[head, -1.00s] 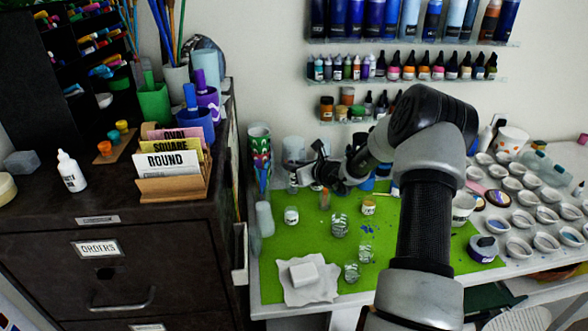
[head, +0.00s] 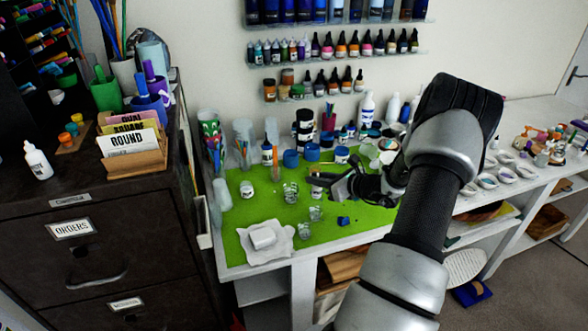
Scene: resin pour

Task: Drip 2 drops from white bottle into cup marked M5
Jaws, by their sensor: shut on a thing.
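A small white dropper bottle (head: 38,162) with a dark-lettered label stands on the dark cabinet at the far left. A taller white bottle (head: 366,109) stands at the back of the table. Three small clear cups stand on the green mat: one (head: 290,193) at the back, one (head: 316,213) in the middle, one (head: 303,230) in front. Any marking such as M5 is too small to read. My gripper (head: 328,187) is low over the mat, right of the back cup. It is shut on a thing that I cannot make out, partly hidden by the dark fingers.
A small white jar (head: 247,189) stands left of the cups. A white block (head: 263,237) lies on crumpled paper near the mat's front left. Jars and bottles crowd the table's back. The green mat (head: 370,220) has free room at its front right.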

